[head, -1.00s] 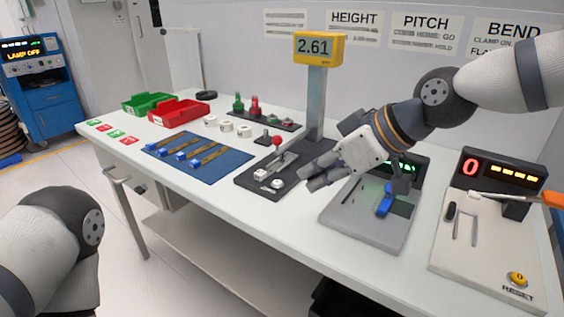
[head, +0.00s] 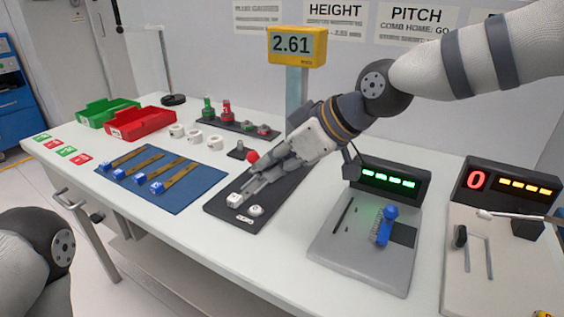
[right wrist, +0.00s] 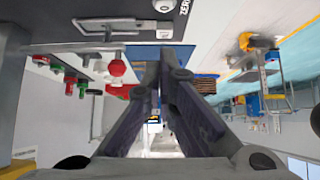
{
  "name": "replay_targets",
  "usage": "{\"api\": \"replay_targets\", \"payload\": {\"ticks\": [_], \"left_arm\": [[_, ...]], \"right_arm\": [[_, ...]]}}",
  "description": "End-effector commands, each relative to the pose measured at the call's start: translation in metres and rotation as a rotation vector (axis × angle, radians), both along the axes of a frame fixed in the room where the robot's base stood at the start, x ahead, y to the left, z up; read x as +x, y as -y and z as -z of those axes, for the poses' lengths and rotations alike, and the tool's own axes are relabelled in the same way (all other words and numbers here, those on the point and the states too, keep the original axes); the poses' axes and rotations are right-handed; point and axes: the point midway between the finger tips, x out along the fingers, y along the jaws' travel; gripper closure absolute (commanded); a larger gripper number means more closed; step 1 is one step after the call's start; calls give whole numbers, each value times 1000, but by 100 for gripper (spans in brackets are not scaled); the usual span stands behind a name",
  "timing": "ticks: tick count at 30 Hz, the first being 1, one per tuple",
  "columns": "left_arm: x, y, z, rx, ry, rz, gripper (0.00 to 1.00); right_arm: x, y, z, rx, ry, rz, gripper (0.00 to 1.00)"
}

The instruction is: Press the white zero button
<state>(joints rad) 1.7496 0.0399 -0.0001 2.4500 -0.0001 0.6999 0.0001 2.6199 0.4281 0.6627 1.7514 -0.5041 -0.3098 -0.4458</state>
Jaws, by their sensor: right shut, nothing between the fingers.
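The round white button (head: 256,211) sits near the front end of the dark base plate of the height gauge, beside a small white label and a white block (head: 234,200). In the right wrist view the button (right wrist: 164,6) shows at the top edge next to the ZERO lettering. My right gripper (head: 250,189) is shut and empty, its fingertips just behind the button and block and seemingly above the plate. The fingers also show in the right wrist view (right wrist: 166,72). Contact cannot be told. My left gripper is out of view; only part of that arm shows.
The yellow 2.61 display (head: 297,46) stands on a post behind my right gripper. A blue mat (head: 197,197) lies left, and a grey comb station (head: 340,248) right.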

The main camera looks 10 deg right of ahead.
Motion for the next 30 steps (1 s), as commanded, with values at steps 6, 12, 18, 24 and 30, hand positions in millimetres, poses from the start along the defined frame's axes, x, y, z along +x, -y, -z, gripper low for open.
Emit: {"api": "replay_targets", "payload": {"ticks": [6,12,18,24,30], "left_arm": [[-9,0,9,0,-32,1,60],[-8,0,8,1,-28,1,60],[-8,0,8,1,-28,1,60],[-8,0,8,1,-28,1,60],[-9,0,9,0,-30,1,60]], "right_arm": [[20,-28,38,0,-6,-1,100],[20,-28,64,0,-1,1,100],[20,-27,74,0,1,1,100],[20,-27,74,0,1,1,100],[20,-27,85,1,-3,1,100]]}}
